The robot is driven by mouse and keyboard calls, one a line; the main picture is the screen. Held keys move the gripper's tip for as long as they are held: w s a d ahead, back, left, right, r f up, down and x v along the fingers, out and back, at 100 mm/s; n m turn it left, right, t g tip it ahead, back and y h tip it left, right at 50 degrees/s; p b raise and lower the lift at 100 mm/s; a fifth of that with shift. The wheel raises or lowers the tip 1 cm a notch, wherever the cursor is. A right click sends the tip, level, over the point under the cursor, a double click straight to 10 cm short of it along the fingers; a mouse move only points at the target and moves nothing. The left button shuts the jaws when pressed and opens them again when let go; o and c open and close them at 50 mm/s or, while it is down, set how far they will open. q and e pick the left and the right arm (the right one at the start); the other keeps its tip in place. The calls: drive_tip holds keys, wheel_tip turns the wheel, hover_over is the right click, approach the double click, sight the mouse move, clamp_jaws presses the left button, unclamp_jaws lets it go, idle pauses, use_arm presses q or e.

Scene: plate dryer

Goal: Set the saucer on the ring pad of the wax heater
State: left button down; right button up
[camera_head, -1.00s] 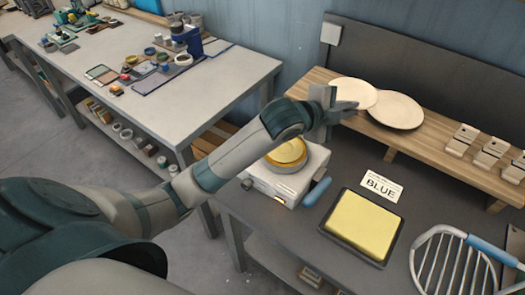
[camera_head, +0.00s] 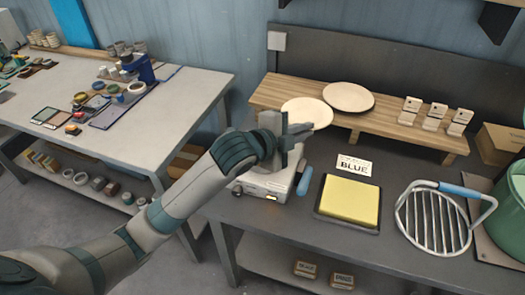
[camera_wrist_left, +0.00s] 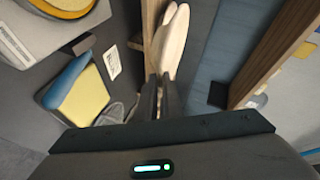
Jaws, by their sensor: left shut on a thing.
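My left gripper (camera_head: 299,132) is shut on the rim of a cream saucer (camera_head: 308,112). The saucer sits in front of the wooden shelf's left end, above and behind the wax heater. In the left wrist view the saucer (camera_wrist_left: 168,60) shows nearly edge-on between the fingers (camera_wrist_left: 163,95). The wax heater (camera_head: 268,187), a white box with an orange light, stands at the bench's left end. My gripper and wrist hide its ring pad in the head view; the yellow round top (camera_wrist_left: 70,4) shows at the upper left of the wrist view. My right gripper is not in view.
A yellow pad in a dark tray (camera_head: 349,203), a BLUE card (camera_head: 354,166) and a wire rack (camera_head: 434,222) lie right of the heater.

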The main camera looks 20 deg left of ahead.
use_arm(q)
drive_tip(key=s+a+f+p, duration=0.3)
drive_tip(key=a+f, duration=0.3)
drive_tip(key=a, duration=0.5)
drive_tip(key=shift+s+a+f, duration=0.15)
drive_tip(key=shift+f, duration=0.25)
drive_tip(key=shift+f+p, duration=1)
drive_tip(key=shift+f, duration=1)
drive_tip(key=shift+f, duration=0.2)
